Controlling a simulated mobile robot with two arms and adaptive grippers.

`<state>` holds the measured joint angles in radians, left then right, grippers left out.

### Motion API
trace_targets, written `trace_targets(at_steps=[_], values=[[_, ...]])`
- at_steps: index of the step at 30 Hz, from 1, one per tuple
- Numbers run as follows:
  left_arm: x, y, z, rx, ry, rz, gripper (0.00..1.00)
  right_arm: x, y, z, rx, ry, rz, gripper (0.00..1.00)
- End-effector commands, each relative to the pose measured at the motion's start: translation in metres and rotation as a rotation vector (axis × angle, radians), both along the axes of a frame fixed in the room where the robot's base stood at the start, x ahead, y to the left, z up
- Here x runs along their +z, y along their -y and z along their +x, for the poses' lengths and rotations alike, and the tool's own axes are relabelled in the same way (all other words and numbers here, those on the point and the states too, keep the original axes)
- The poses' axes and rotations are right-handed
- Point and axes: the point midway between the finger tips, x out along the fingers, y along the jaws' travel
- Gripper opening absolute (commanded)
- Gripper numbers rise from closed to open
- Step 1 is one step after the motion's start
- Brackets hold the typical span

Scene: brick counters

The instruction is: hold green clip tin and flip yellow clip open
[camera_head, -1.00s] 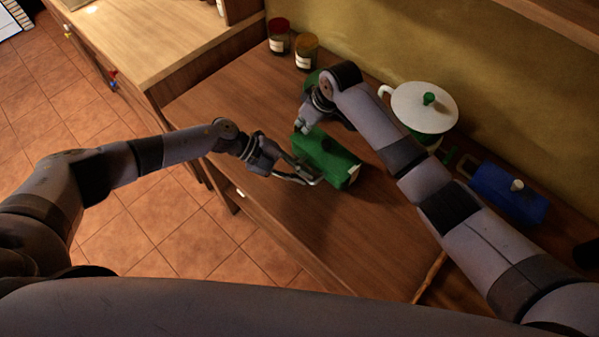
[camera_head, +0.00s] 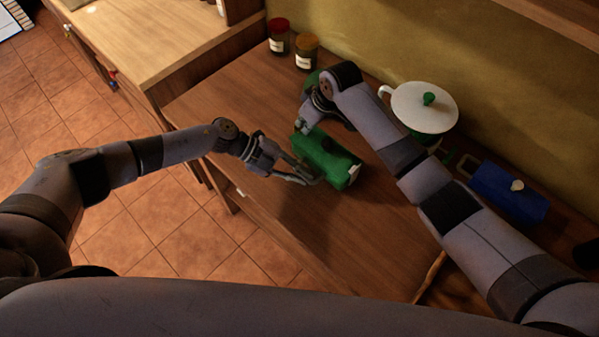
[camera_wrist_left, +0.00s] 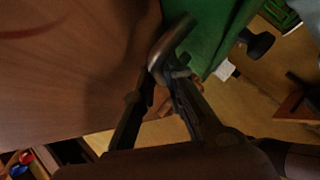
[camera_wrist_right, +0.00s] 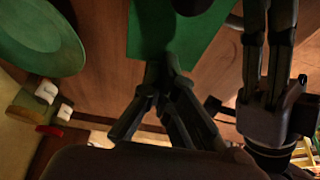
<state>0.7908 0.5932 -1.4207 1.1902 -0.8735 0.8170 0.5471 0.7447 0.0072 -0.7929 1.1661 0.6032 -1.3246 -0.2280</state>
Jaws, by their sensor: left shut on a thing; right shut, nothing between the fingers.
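The green clip tin (camera_head: 330,157) lies on the brown counter, with a small pale tab (camera_head: 355,174) at its right end. I cannot make out a yellow clip for certain. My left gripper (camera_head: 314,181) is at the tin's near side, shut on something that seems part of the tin. In the left wrist view a curved metal piece (camera_wrist_left: 172,42) lies at the fingertips, beside the green tin (camera_wrist_left: 210,30). My right gripper (camera_head: 299,127) is shut and empty at the tin's far left end. In the right wrist view its fingertips (camera_wrist_right: 163,68) are by the tin's edge (camera_wrist_right: 150,35).
A white-lidded pot (camera_head: 415,105) with a green knob stands at the back behind my right arm. A blue tin (camera_head: 505,190) lies at the right. Two jars, red-lidded (camera_head: 279,38) and orange-lidded (camera_head: 306,52), stand at the back. The counter's near left edge drops to a tiled floor.

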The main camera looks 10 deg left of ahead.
Motion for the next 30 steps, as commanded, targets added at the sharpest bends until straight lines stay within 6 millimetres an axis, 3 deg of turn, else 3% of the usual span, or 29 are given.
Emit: trace_targets(at_steps=[30], values=[[0.0,0.001,-0.001,-0.001,-0.002,-0.002,0.0,-0.001,-0.024,0.018,0.0,-0.001,-0.001,0.0]])
